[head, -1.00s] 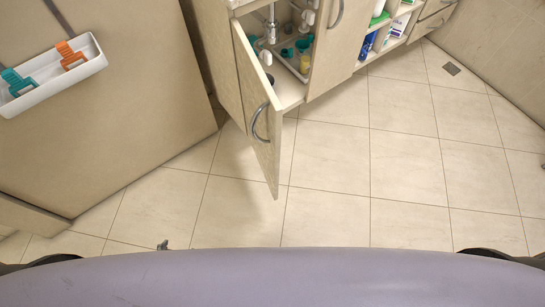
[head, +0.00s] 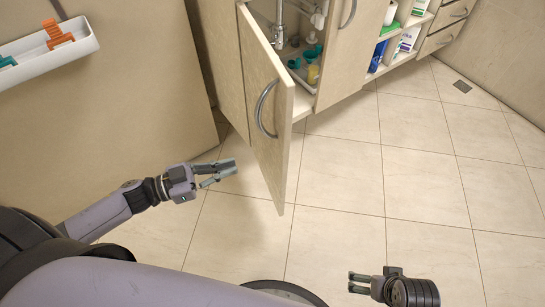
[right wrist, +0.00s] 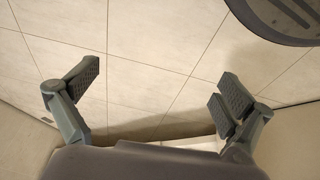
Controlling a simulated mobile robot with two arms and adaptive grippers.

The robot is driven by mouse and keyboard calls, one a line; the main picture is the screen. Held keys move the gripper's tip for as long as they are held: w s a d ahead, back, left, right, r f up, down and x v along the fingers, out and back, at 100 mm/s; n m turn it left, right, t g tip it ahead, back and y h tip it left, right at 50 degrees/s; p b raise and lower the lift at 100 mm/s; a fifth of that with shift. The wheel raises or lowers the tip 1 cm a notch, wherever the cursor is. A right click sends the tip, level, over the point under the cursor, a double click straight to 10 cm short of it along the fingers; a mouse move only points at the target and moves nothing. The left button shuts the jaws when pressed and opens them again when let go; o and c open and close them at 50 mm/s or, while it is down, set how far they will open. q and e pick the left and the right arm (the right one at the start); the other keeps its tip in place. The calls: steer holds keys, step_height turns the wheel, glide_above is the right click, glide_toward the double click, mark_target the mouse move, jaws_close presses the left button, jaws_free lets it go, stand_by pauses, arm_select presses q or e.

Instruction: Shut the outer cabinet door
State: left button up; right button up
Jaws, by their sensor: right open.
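The beige outer cabinet door (head: 285,150) stands open in the head view, swung out toward me from the cabinet (head: 218,60). Its curved metal handle (head: 264,108) is on the face turned left. My left gripper (head: 226,172) is left of the door's lower part, empty, with a visible gap to the door in the picture. Its finger spread is unclear. My right gripper (head: 354,282) is low and right of the door, over the floor, open and empty. The right wrist view shows its fingers (right wrist: 160,85) wide apart over floor tiles.
The cabinet interior shows a pipe (head: 279,20) and several cups (head: 312,74). Right of it are a closed door (head: 345,50), open shelves with bottles (head: 378,56) and drawers (head: 440,40). A white wall tray (head: 50,50) hangs at upper left. The tiled floor (head: 425,190) is clear.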

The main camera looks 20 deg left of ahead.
mark_target(280, 152)
arm_select(q)
steer(key=b+x, duration=0.1)
steer(key=x, duration=1)
steer(key=shift+w+d, duration=0.1)
steer(key=shift+w, duration=0.05)
jaws_close()
arm_select(e)
steer(key=v, duration=0.5)
steer(key=shift+w, duration=0.35)
steer(key=shift+r, duration=0.1)
